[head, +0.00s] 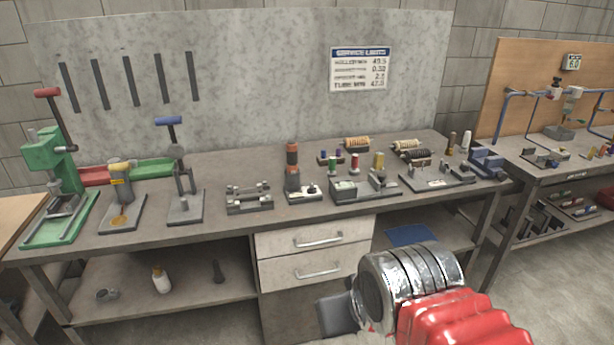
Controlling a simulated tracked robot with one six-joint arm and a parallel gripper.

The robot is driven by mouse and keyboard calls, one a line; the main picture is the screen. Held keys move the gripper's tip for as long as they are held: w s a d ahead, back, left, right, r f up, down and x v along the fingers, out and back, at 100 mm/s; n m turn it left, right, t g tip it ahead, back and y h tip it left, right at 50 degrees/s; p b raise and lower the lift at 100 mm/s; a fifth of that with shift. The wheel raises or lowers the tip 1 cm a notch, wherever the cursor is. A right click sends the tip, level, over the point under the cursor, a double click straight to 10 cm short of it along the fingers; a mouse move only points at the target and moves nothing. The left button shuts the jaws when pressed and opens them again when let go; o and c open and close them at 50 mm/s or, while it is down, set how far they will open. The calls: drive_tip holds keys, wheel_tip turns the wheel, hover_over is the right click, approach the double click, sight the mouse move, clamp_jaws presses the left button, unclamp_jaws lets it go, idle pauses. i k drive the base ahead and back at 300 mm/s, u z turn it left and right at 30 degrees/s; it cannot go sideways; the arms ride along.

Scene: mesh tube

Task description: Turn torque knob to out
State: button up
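I see no part that I can clearly pick out as the torque knob; the fittings on the bench are too small to tell. The candidates are a small dark device with an orange-brown top (292,168), a grey instrument with a pale panel (345,187) and a flat grey unit (437,178), all on the right half of the grey workbench (225,215). My red and silver arm fills the lower right. A dark grey piece at its end (338,316), probably my gripper, is in front of the drawers, apart from the bench-top devices. Its fingers cannot be made out.
A green press (52,175), a yellow-topped press (120,190) and a blue-handled press (184,185) stand at left. Several spools and small posts stand behind the instruments. Drawers (315,240) hang below. A second bench (560,165) is at right. The bench's front edge faces me.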

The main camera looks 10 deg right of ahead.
sight(312, 191)
drive_tip(key=u, duration=0.25)
drive_tip(key=i, duration=1.35)
drive_tip(key=u, duration=0.3)
